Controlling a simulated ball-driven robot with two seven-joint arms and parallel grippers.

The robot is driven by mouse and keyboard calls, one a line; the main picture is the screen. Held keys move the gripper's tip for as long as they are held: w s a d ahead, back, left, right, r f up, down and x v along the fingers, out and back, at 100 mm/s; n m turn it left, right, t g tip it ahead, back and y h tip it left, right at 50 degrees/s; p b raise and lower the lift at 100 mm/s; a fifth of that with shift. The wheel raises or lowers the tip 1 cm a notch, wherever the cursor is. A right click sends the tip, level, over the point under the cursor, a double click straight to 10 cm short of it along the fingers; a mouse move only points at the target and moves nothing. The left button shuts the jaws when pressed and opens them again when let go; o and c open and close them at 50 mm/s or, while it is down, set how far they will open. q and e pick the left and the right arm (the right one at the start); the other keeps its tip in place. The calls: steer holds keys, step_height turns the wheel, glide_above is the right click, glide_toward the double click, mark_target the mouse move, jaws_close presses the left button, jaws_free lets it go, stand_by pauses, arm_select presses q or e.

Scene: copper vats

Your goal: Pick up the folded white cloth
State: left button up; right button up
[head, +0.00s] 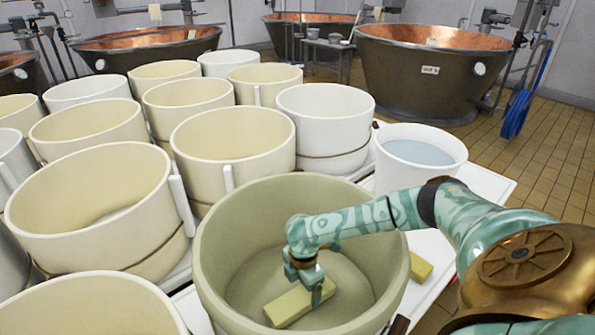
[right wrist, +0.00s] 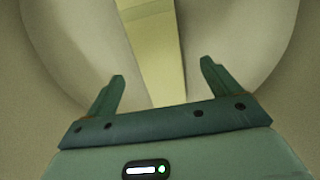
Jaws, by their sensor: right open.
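A pale yellowish-white rectangular block (head: 288,306) lies on the floor of the large cream tub (head: 225,222); it looks like the folded cloth, though I cannot make out folds. My right gripper (head: 308,284) reaches down into the tub over the block. In the right wrist view the block (right wrist: 152,50) runs between the two open fingers of the gripper (right wrist: 162,72), with a gap on each side. No contact is visible. The gripper hides part of the block in the head view. My left gripper is not in view.
A similar yellowish block (head: 420,267) lies on the white table (head: 436,247) right of the tub. A white bucket of liquid (head: 420,152) stands behind. Several cream tubs crowd the left. Copper vats (head: 430,75) stand at the back. The tub wall surrounds my right gripper.

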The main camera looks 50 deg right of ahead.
mark_target(300, 297)
steer(key=f+b, duration=0.2)
steer(key=f, duration=0.1)
steer(key=f+b, duration=0.1)
steer(key=f, duration=0.1)
steer(key=shift+w+a+f, duration=0.1)
steer(key=shift+a+f, duration=0.05)
steer(key=shift+a, duration=0.15)
steer(key=shift+r, duration=0.2)
steer(key=shift+c, duration=0.6)
steer(key=c, duration=1)
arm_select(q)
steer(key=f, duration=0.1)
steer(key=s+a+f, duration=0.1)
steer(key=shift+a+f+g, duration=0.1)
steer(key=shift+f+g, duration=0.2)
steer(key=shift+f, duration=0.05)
arm_select(e)
steer(key=shift+c, duration=0.4)
